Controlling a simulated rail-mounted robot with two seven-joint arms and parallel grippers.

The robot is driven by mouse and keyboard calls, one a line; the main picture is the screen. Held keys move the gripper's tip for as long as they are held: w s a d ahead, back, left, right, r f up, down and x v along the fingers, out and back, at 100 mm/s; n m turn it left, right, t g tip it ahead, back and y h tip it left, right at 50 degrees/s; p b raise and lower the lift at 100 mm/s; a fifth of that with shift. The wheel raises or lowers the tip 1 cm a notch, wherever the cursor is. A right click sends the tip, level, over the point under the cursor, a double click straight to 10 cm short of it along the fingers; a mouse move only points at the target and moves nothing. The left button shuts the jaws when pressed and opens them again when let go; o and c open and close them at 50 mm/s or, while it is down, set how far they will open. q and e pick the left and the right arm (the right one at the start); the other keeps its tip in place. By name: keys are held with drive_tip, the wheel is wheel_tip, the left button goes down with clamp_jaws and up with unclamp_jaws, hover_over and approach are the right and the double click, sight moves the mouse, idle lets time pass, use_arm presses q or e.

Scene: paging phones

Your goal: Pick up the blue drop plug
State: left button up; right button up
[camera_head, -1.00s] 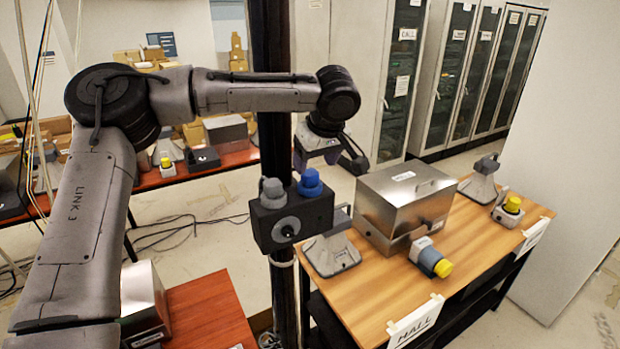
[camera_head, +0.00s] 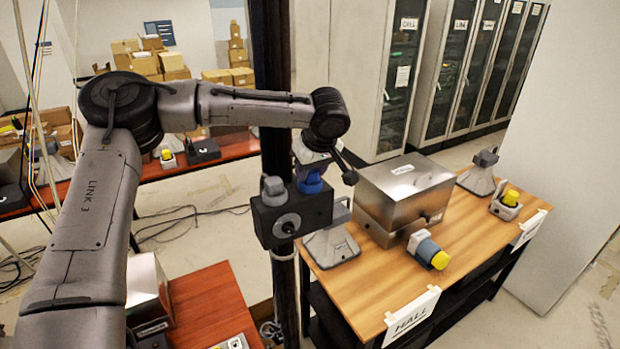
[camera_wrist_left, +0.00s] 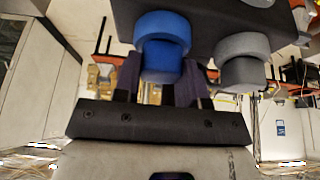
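The blue drop plug (camera_head: 311,184) sits upright on top of a dark box (camera_head: 291,216) fixed to the black post, beside a grey plug (camera_head: 272,188). My left gripper (camera_head: 311,172) points down directly over the blue plug. In the left wrist view, the blue plug (camera_wrist_left: 162,48) shows between the two dark purple fingers (camera_wrist_left: 162,82), which stand apart on either side of it. I see no clear grip on it; exact contact is hard to tell. The grey plug (camera_wrist_left: 243,60) lies just to the right there. My right gripper is not in view.
A wooden table (camera_head: 375,302) at right holds a metal box (camera_head: 405,190), grey stands and yellow-capped plugs (camera_head: 440,259). A red-brown table (camera_head: 212,305) is at lower left. The black post (camera_head: 276,95) stands close to my left arm.

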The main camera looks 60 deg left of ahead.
use_arm(q)
drive_tip(key=c, duration=0.4)
drive_tip(key=shift+r, duration=0.1)
